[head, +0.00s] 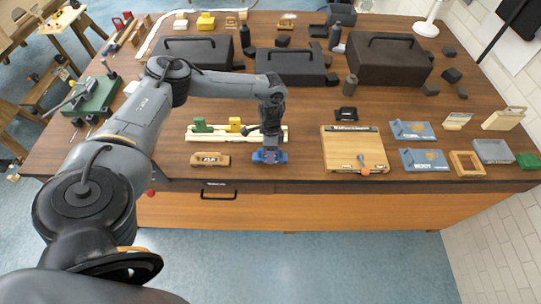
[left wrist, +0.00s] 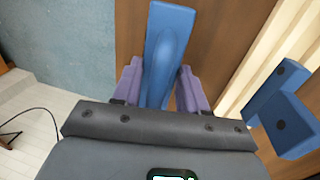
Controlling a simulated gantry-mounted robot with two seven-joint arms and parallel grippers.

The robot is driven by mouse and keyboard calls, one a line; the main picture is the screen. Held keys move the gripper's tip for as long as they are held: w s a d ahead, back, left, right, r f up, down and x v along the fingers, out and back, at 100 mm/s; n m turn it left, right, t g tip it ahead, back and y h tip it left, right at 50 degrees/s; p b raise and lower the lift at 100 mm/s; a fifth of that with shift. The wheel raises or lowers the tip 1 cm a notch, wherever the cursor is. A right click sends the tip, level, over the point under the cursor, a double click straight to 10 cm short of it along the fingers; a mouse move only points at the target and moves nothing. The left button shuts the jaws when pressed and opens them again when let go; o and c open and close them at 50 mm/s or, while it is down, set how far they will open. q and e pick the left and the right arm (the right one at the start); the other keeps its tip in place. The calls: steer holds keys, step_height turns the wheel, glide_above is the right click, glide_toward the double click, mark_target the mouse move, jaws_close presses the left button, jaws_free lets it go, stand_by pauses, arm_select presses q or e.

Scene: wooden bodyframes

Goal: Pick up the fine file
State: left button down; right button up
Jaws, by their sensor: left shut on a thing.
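A blue block (head: 268,157) with a raised rounded grip lies flat near the table's front edge, and no label on it is readable, so I cannot confirm that it is the fine file. My left gripper (head: 268,148) comes down over it from above. In the left wrist view the block (left wrist: 170,25) sits between the two purple fingers, which are shut on its grip. A similar wooden block with dark lettering (head: 210,160) lies just left of it. My right gripper does not show.
A pale wooden rail (head: 220,138) with green and yellow blocks lies just behind. To the right are a wooden board (head: 345,154), blue-grey plates (head: 424,160) and a wooden frame (head: 466,163). Dark cases (head: 290,67) stand farther back. The tabletop between block and board is clear.

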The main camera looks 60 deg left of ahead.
arm_select(q)
steer(key=shift+r, duration=0.95)
steer(key=s+d+r, duration=0.3)
steer(key=d+r, duration=0.4)
steer(key=d, duration=0.4)
steer(key=shift+s, duration=0.3)
